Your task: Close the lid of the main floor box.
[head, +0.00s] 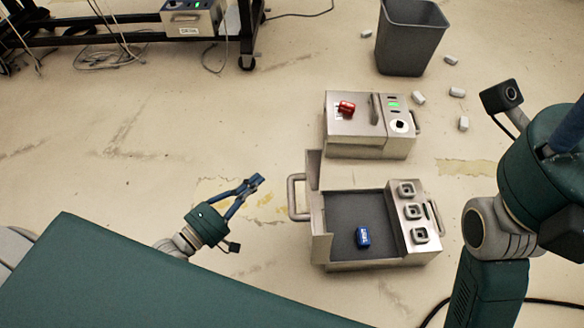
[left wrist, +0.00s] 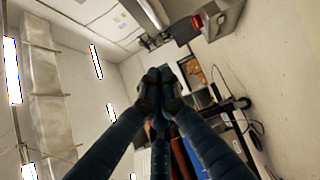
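The larger metal floor box (head: 384,264) stands open in the head view, with a dark-lined compartment and a blue block-like item (head: 363,237) inside. A raised metal panel (head: 314,170) with a handle (head: 296,198) stands at its left side. It looks like the lid, seen nearly edge-on. My left gripper (head: 254,181) is left of that handle, apart from it, with its fingertips together and nothing visible between them. The closed fingertips also show in the left wrist view (left wrist: 160,86). My right arm comes in at the right, but its gripper does not show.
A smaller closed metal box (head: 352,146) with a red item (head: 346,107) on top stands just behind. A grey bin (head: 405,45) and several small pale blocks (head: 419,97) are farther back. A wheeled rack (head: 246,60) stands at the back left.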

